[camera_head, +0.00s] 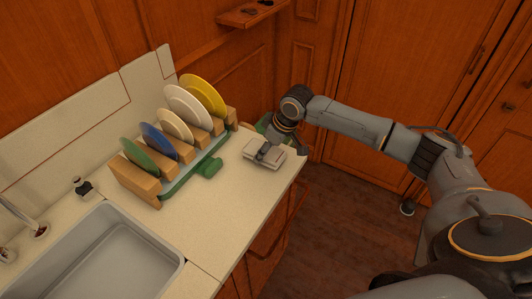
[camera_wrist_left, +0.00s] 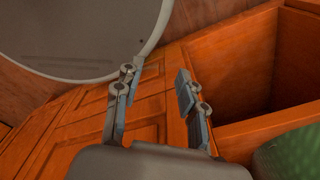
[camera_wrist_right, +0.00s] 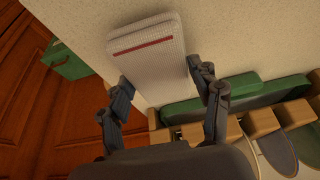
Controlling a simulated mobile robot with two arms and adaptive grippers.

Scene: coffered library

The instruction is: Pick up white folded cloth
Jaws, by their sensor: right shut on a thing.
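The white folded cloth (camera_head: 276,158) is at the right part of the counter, near its front edge. In the right wrist view the cloth (camera_wrist_right: 150,50) is a flat white pad with a red stripe. My right gripper (camera_head: 266,153) comes down over it and is shut on it, its fingers (camera_wrist_right: 164,98) on either side of the near end. I cannot tell whether the cloth touches the counter. My left gripper (camera_wrist_left: 156,104) is out of the head view; its fingers are apart with nothing between them.
A wooden dish rack (camera_head: 135,183) with several coloured plates stands on the counter, left of the cloth. A green object (camera_head: 208,167) lies in front of it. A sink (camera_head: 100,262) is at the lower left. A green box (camera_wrist_right: 68,58) shows beyond the counter edge.

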